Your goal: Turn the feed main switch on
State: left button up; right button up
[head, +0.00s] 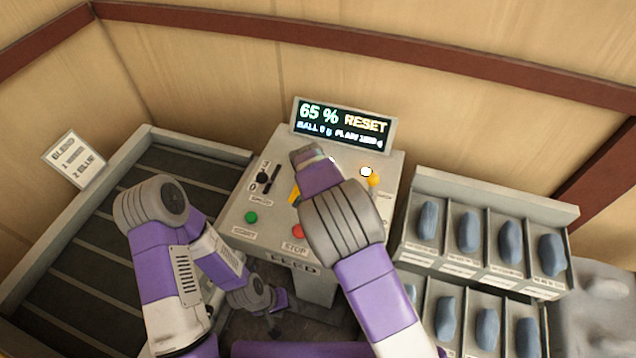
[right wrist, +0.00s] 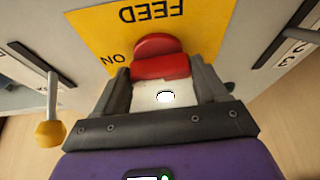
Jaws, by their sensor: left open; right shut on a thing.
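The feed main switch shows in the right wrist view as a red handle (right wrist: 160,58) on a yellow plate (right wrist: 95,35) marked FEED and ON, upside down there. My right gripper (right wrist: 166,85) is shut on the red handle, a dark finger on each side. I cannot tell the switch's position. In the head view my right gripper (head: 308,156) reaches over the console (head: 235,207) and hides the handle; only a bit of the yellow plate (head: 294,194) shows. My left gripper (head: 272,308) is open and empty, low in front of the console.
The console has a display (head: 343,125) reading 65 % RESET, a black lever (head: 264,180), a green START button (head: 251,217), a red STOP button (head: 298,231) and a yellow-knobbed lever (head: 374,180). A slatted conveyor (head: 75,258) lies left. Bins (head: 490,190) of blue-grey bags stand right.

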jog(key=shift+m, duration=0.4)
jog(key=o, duration=1.1)
jog(key=shift+c, duration=0.2)
jog(key=v, duration=0.7)
jog(key=shift+r, duration=0.25)
jog(key=shift+a, duration=0.15)
